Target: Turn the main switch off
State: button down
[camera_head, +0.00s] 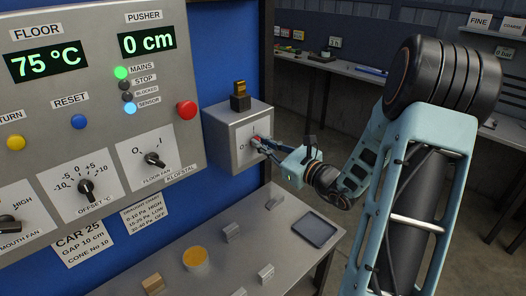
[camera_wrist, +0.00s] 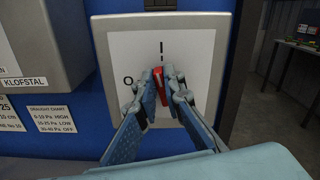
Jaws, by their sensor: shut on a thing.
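The main switch is a grey box (camera_head: 219,133) on the blue wall panel, right of the large control panel. Its white face plate (camera_wrist: 193,50) carries an O mark at left and an I mark at top. The red switch handle (camera_wrist: 158,78) shows between the fingers in the wrist view and stands nearly upright, tilted slightly, with its upper end near the I mark. My gripper (camera_wrist: 165,85) is shut on the red handle, one finger on each side. In the head view my gripper (camera_head: 262,143) reaches the box from the right, and its fingers hide most of the handle.
The control panel (camera_head: 100,100) has a green lamp (camera_head: 121,72) lit beside MAINS and a blue lamp (camera_head: 130,108) beside SENSOR. A grey table (camera_head: 215,230) below holds small blocks and a dark tray (camera_head: 314,231). A black padlock-like piece (camera_head: 240,101) sits atop the box.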

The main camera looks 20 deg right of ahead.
jog(key=n+b, duration=0.5)
jog(key=b, duration=0.4)
jog(key=f+n+b, duration=0.1)
jog(key=n+b, duration=0.4)
jog(key=b, duration=0.5)
jog(key=a+n+b, duration=0.1)
jog(key=n+b, duration=0.4)
jog(key=b, duration=0.5)
jog(key=shift+s+f, duration=0.15)
jog(key=shift+s, duration=0.05)
jog(key=shift+b, duration=0.5)
jog(key=c, duration=2)
grip_release()
jog(key=shift+c, duration=0.2)
